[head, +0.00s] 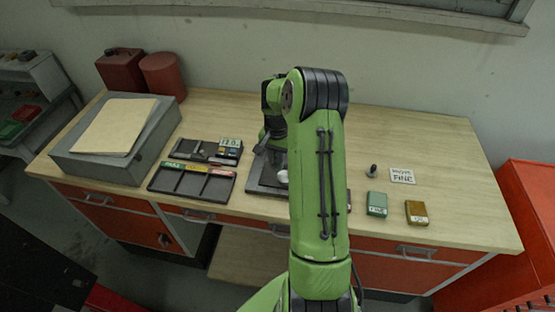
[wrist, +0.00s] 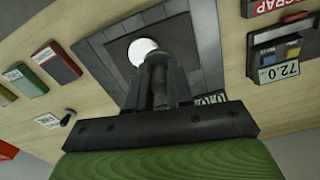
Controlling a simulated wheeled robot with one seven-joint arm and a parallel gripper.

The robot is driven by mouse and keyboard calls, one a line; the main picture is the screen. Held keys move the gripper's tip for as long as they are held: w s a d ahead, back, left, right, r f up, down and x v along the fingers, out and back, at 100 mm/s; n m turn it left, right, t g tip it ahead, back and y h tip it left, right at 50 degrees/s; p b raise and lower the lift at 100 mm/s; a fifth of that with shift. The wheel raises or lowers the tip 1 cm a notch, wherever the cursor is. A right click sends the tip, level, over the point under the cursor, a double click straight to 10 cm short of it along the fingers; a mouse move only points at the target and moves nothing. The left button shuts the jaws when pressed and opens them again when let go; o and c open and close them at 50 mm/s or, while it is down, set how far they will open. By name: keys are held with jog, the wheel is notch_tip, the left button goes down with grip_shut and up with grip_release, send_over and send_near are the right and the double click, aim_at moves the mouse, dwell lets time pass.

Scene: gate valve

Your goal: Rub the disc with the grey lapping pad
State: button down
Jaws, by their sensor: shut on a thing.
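The disc (wrist: 142,50) shows as a bright round white face on a dark square plate (wrist: 100,62) in the wrist view. In the head view the disc (head: 282,177) shows as a small white spot beside my arm. My gripper (wrist: 160,85) is over the plate, its fingers shut on a dark grey piece (wrist: 158,66) with a rounded end. The piece overlaps the disc's lower right edge in the picture; I cannot tell whether they touch. Whether this piece is the grey lapping pad is unclear, as the fingers hide much of it.
A green block (head: 377,204) and a brown block (head: 417,212) lie at the bench's front right. A red-sided block with a dark top (wrist: 58,62) is beside the plate. A small dark knob (head: 372,170) and a label card (head: 402,175) stand behind. A dark compartment tray (head: 192,185) is left.

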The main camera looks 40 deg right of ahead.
jog(key=shift+w+a+r+p, duration=0.1)
jog(key=shift+r+p, duration=0.15)
jog(key=shift+r, duration=0.25)
jog(key=shift+w+a+r+p, duration=0.1)
jog(key=shift+r+p, duration=0.15)
jog(key=shift+r, duration=0.25)
jog(key=shift+s+d+r+p, duration=0.15)
jog(key=shift+r+p, duration=0.3)
jog(key=shift+r, duration=0.3)
jog(key=shift+f, duration=0.1)
